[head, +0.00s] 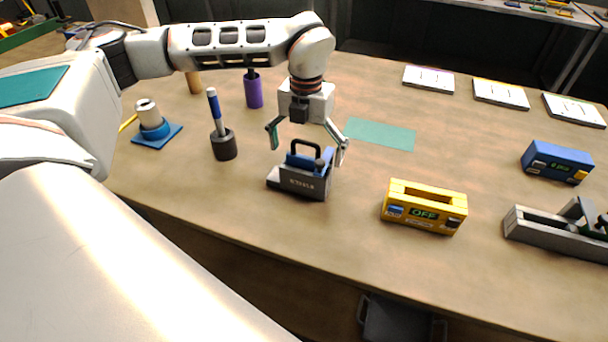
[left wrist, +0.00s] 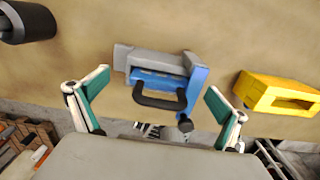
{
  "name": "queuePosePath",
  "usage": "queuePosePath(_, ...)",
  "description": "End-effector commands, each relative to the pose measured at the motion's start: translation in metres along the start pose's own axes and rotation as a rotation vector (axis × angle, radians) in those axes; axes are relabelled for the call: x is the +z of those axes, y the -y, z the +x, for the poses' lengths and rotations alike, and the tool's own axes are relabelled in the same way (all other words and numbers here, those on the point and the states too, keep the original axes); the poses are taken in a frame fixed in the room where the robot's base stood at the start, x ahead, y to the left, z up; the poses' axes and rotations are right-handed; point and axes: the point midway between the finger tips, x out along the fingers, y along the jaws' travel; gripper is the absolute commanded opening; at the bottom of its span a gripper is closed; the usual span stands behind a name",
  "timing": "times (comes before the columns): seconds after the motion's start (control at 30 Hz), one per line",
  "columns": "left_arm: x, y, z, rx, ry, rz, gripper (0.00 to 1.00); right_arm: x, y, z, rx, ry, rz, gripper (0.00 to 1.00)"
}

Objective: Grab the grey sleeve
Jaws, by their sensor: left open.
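A grey sleeve-like block (head: 302,184) with lettering on its side lies on the table, joined to a blue part (head: 326,163) with a black handle (head: 306,154). In the left wrist view, the grey part (left wrist: 158,62) lies along the far side of the blue part (left wrist: 196,90). My left gripper (head: 308,143) is open above it, with one finger to each side of the handle. The fingers look apart from the piece, and nothing is held. In the left wrist view, the fingers (left wrist: 157,84) flank the handle. My right gripper is not in view.
A yellow box (head: 425,207) reading OFF stands to the right, with a blue box (head: 557,162) and grey trough (head: 556,233) beyond. A dark cup (head: 224,147) with a blue-topped stick stands to the left. A green mat (head: 381,133) lies bare behind.

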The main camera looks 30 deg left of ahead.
Motion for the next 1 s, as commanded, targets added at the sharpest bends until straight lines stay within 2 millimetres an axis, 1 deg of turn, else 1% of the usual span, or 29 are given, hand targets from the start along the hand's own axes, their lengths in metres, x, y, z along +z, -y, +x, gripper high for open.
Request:
queuePosePath(0.03, -0.003, 0.001, 0.008, 0.001, -0.004, 0.003, 1.0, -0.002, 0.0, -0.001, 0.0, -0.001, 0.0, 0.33)
queuePosePath(0.13, -0.006, 0.003, 0.023, 0.002, -0.004, 0.003, 1.0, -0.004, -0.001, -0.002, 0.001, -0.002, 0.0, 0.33)
queuePosePath(0.2, -0.005, 0.003, 0.032, 0.001, -0.002, 0.002, 1.0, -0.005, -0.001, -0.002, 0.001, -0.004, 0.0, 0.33)
queuePosePath(0.3, -0.005, 0.003, 0.041, 0.001, -0.003, 0.001, 1.0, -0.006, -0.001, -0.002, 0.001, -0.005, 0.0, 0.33)
queuePosePath(0.57, -0.005, 0.003, 0.043, 0.0, -0.001, 0.001, 1.0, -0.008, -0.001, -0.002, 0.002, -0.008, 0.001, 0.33)
queuePosePath(0.6, -0.005, 0.003, 0.043, 0.0, -0.001, 0.001, 0.95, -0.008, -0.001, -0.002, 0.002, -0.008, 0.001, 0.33)
queuePosePath(0.67, -0.005, 0.003, 0.043, 0.0, -0.001, 0.001, 0.79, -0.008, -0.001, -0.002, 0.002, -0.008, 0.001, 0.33)
queuePosePath(0.7, -0.005, 0.003, 0.043, 0.0, -0.001, 0.001, 0.69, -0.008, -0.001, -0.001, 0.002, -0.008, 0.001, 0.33)
queuePosePath(0.77, -0.005, 0.003, 0.043, 0.0, -0.001, 0.001, 0.55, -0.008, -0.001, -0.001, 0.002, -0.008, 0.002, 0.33)
queuePosePath(1.0, -0.004, 0.003, 0.042, -0.001, 0.001, 0.001, 0.55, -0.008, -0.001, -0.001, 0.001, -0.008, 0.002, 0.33)
